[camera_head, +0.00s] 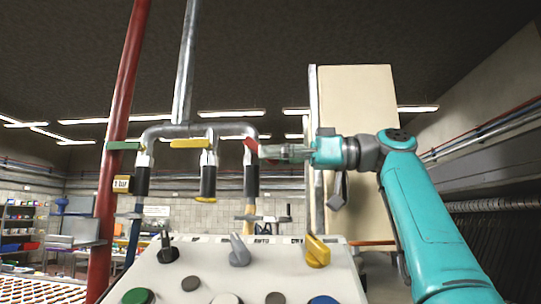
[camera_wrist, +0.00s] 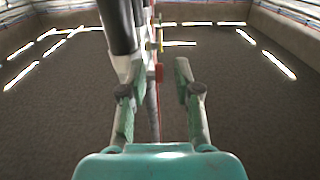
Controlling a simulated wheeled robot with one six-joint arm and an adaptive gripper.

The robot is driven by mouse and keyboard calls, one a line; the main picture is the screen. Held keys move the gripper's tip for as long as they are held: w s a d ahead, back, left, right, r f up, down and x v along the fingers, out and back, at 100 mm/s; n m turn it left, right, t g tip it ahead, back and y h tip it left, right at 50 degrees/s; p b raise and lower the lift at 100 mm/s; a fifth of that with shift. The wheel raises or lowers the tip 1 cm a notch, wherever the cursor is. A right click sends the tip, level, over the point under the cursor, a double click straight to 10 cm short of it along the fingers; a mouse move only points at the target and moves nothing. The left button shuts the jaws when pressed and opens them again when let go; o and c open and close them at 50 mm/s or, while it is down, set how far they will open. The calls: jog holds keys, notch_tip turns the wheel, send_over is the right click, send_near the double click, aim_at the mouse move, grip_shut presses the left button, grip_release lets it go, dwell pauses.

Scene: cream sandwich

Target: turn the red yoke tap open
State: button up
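The red yoke tap's handle (camera_head: 250,146) sits on the rightmost of the pipe's drops, above a black sleeve. It slants and is partly hidden by my gripper in the head view. My gripper (camera_head: 264,151) reaches in from the right, its fingertips at the red handle. In the wrist view my gripper (camera_wrist: 160,72) is open, with a gap between its fingers. A narrow red piece of the handle (camera_wrist: 158,73) shows in that gap, seen nearly edge on. I cannot tell whether either finger touches it.
A yellow handle (camera_head: 190,144) and a green handle (camera_head: 124,146) sit on the other drops to the left. A red vertical pipe (camera_head: 118,130) stands at the left. Below is a white panel (camera_head: 205,270) with knobs. A cream board (camera_head: 357,100) stands behind my arm.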

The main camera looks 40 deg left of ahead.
jog(key=shift+s+a, duration=0.2)
jog(key=shift+a, duration=0.1)
grip_shut()
jog(key=shift+f, duration=0.1)
jog(key=shift+a+f+y, duration=0.15)
jog(key=shift+y, duration=0.55)
grip_release()
